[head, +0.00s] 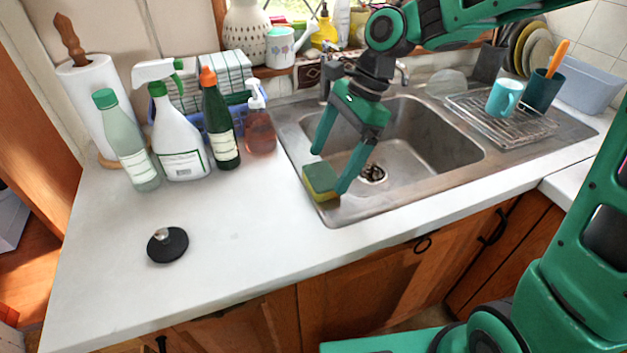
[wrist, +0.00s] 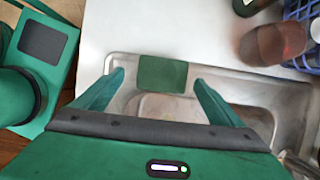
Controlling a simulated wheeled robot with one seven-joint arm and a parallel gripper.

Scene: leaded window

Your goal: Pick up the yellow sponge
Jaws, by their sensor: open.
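The sponge (head: 320,181), yellow with a dark green side, sits on the front left corner of the steel sink rim. In the wrist view the sponge (wrist: 162,74) shows its green face and lies between and just beyond the fingertips. My gripper (head: 330,172) is open above the sink's left side, its fingers pointing down toward the sponge. In the head view one fingertip is close to the sponge's right end, and the other is behind it and higher. I cannot tell whether either touches it. In the wrist view my gripper (wrist: 160,78) has a finger on each side.
The sink basin (head: 430,140) lies to the right of the sponge. A soap dispenser (head: 260,125), a dark green bottle (head: 222,125) and a spray bottle (head: 178,140) stand to the left. A black sink plug (head: 167,246) lies on the white counter (head: 240,240), which is otherwise clear in front.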

